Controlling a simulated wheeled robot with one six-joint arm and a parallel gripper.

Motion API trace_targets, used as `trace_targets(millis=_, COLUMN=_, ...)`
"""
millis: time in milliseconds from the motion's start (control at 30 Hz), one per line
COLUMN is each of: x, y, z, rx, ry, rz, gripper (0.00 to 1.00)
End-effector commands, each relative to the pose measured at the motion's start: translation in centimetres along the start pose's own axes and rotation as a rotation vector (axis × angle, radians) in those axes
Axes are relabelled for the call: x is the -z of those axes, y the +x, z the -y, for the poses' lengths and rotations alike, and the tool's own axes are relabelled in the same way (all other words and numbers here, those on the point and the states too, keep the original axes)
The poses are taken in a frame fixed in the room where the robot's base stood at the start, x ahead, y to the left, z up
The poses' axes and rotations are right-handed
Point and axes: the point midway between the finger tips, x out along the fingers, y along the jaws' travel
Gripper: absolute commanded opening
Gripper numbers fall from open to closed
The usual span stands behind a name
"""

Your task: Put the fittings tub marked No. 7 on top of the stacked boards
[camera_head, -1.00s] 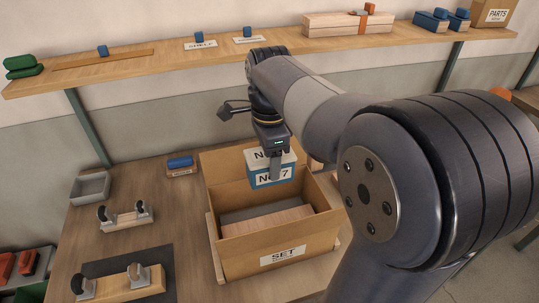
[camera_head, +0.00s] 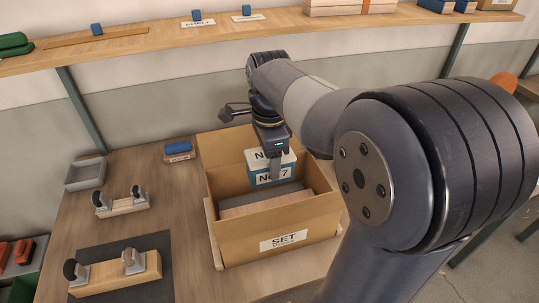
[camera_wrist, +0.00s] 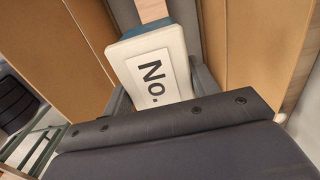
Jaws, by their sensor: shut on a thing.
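The fittings tub marked No. 7 (camera_head: 262,175) is blue with a white lid and white label. My gripper (camera_head: 274,168) is shut on it. The tub hangs in or just above the cardboard box marked SET (camera_head: 258,233). In the wrist view the tub's white lid (camera_wrist: 155,75) reading "No." fills the space between the fingers. The stacked boards (camera_head: 262,205) are pale wood and lie inside the box, in front of and below the tub in the head view. I cannot tell whether the tub touches anything below it.
The box walls rise around the tub. Left on the bench are a grey tray (camera_head: 86,174), a blue-topped block (camera_head: 178,150), and two wooden blocks with clamps (camera_head: 121,205). A shelf (camera_head: 150,42) with boards and small items runs along the wall behind.

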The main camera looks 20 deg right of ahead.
Motion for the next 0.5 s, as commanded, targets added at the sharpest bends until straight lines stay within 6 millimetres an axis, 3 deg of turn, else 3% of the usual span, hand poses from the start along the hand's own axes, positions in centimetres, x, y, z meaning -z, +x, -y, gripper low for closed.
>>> trace_targets(millis=500, x=0.0, y=3.3, z=0.0, rx=0.001, ry=0.000, rz=0.000, gripper=0.25)
